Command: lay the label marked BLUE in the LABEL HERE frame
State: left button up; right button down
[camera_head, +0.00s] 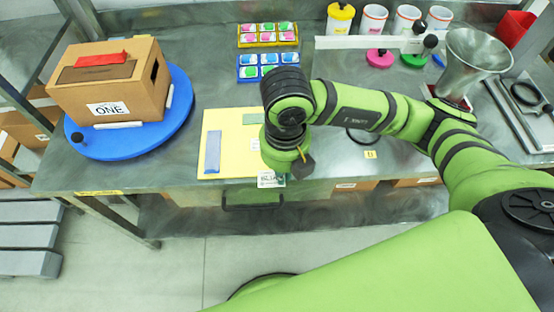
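My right gripper (301,165) hangs at the front edge of the table, below the bent wrist of my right arm. Only a small dark part of it shows, and its fingers are mostly hidden. A small white label with dark print (271,180) shows just left of it; the print looks like BLUE but is too small to be sure. I cannot tell if the label is held or rests at the table edge. A yellow sheet (212,124) lies behind, partly covered by my arm, with a blue-grey strip (212,152) on it. I cannot make out the LABEL HERE frame. My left gripper is out of view.
A cardboard box (140,85) marked ONE stands on a blue round plate (182,103) at left. Yellow (288,42) and blue (246,77) trays of small coloured pieces lie behind. Cups and a metal funnel (474,55) stand at back right. A drawer handle (250,207) shows below.

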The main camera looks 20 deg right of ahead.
notch_tip(320, 180, up, 11)
jog(key=s+p, duration=0.2)
jog(key=p, duration=0.5)
jog(key=shift+a+r+p, duration=0.15)
jog(key=shift+r+p, duration=0.05)
jog(key=shift+p, duration=0.15)
jog(key=shift+s, duration=0.1)
